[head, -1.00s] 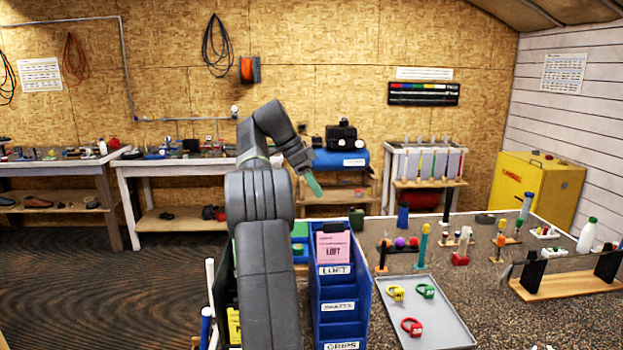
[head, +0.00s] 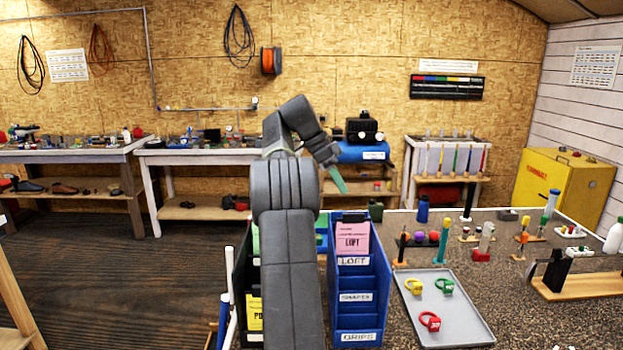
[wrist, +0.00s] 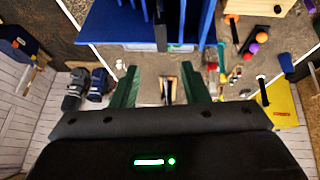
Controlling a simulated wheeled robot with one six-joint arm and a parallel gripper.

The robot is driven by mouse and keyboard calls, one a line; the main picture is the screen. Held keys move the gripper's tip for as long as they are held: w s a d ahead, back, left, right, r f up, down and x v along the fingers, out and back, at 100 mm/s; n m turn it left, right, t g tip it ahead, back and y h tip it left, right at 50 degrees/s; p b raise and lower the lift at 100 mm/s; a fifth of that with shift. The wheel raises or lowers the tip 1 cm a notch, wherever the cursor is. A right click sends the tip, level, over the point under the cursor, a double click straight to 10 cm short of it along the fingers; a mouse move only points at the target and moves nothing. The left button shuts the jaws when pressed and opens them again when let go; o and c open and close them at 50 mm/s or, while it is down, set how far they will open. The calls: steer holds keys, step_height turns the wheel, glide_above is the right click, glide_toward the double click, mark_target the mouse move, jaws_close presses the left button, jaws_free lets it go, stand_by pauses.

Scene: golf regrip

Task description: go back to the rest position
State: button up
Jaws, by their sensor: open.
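My gripper (head: 338,179) is raised above the back end of the blue bin rack (head: 380,285), its green fingers pointing down and to the right. In the wrist view my gripper (wrist: 158,88) shows two green fingers spread apart. I see nothing held between them; what shows in the gap looks like background. My arm's grey links cover part of the bins at the left in the head view.
The blue rack holds a pink LOFT card (head: 352,240). A grey tray (head: 470,325) with yellow, green and red rings lies on the speckled bench, among several upright grips and tools. A wooden stand (head: 580,287) is at right. Open floor (head: 110,270) lies left.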

mark_target(358, 214)
steer(key=x, duration=1)
steer(key=shift+r, duration=0.1)
steer(key=shift+d+r+p, duration=0.1)
steer(key=shift+r+p, duration=0.2)
steer(key=shift+p, duration=0.15)
steer(key=shift+r, duration=0.55)
steer(key=shift+f, duration=0.1)
